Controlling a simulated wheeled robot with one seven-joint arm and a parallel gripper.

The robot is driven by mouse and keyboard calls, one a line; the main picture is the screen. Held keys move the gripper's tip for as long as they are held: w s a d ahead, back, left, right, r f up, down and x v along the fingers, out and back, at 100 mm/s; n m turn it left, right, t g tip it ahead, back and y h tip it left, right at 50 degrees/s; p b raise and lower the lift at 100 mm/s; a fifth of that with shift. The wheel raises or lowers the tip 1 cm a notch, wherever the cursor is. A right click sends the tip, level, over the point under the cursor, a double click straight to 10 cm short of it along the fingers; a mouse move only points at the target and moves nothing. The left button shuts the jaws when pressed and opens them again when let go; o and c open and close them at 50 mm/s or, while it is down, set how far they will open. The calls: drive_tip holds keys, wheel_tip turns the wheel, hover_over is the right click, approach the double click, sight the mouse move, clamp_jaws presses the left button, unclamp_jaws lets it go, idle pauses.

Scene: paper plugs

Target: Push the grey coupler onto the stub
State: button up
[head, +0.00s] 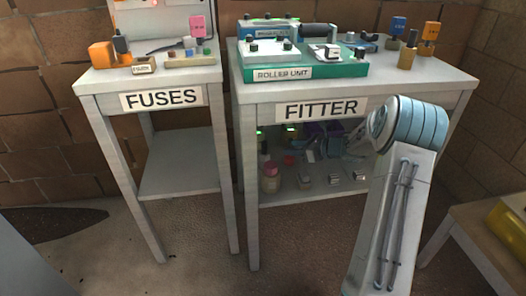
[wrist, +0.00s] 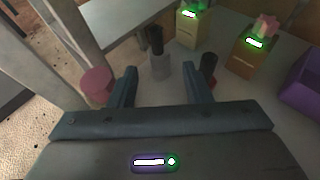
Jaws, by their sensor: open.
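In the wrist view my gripper (wrist: 160,76) is open, its two dark fingers well apart. A grey cylinder (wrist: 160,67) with a black upright top stands just beyond the fingertips, between them in the picture, with no visible contact. It may be the grey coupler; I cannot tell for sure. A dark, brownish post (wrist: 208,66) stands just right of the right finger. I cannot make out which piece is the stub. In the head view my arm reaches toward the lower shelf under the FITTER table, and my gripper cannot be clearly made out there.
A dull red cylinder (wrist: 97,85) stands left of the left finger. A yellow box (wrist: 191,28), an orange box (wrist: 252,55) and a purple box (wrist: 302,90) stand behind and right. The FITTER tabletop (head: 430,78) and its legs enclose the shelf.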

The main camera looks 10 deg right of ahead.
sight(265, 153)
drive_tip(key=b+x, duration=0.3)
drive_tip(key=x, duration=1)
drive_tip(key=shift+a+b, duration=0.35)
drive_tip(key=shift+b, duration=0.05)
drive_tip(key=shift+r, duration=0.1)
clamp_jaws()
